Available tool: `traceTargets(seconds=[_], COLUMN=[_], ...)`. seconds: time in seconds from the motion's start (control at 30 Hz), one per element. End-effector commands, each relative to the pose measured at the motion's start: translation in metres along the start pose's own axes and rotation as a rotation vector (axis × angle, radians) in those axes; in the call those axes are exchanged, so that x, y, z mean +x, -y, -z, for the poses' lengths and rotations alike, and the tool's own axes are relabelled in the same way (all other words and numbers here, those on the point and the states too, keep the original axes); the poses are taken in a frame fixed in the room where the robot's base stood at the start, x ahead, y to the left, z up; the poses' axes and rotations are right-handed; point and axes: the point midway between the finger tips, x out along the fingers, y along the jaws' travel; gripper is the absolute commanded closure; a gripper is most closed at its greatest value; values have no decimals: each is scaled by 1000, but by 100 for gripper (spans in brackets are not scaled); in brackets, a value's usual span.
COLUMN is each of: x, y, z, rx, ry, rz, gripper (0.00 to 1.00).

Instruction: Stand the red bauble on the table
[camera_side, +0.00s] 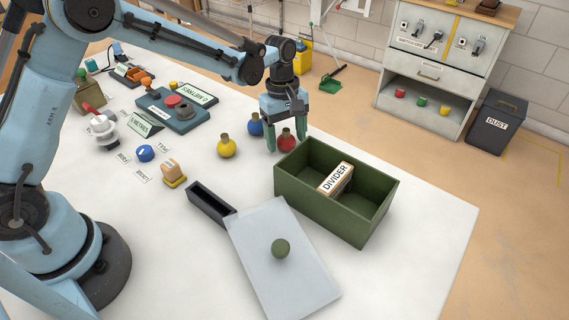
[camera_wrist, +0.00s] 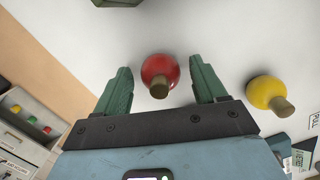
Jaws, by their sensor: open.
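The red bauble (camera_side: 286,146) is upright, neck up, just behind the left corner of the green box. My gripper (camera_side: 287,141) is open, pointing down, with its fingers on either side of the bauble. In the wrist view the red bauble (camera_wrist: 157,70) sits between the two green fingertips (camera_wrist: 160,66), with a visible gap on each side. Its neck faces the camera. Whether its base touches the white table (camera_side: 420,260) cannot be told for sure.
A blue bauble (camera_side: 255,127) and a yellow bauble (camera_side: 227,149) stand left of my gripper. The green box (camera_side: 318,212) holds a divider block (camera_side: 336,179). A grey lid (camera_side: 300,285) and dark narrow tray (camera_side: 211,203) lie in front. The table's right front is clear.

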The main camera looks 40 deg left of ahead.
Motion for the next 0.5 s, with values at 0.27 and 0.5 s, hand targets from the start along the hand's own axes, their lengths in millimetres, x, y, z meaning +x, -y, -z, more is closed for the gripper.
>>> traceTargets(seconds=[0.27, 0.5], x=[-9, -52], y=[0, 0], z=[0, 0], rx=[0, -1], ry=[0, 0], rz=[0, 0], gripper=[29, 29])
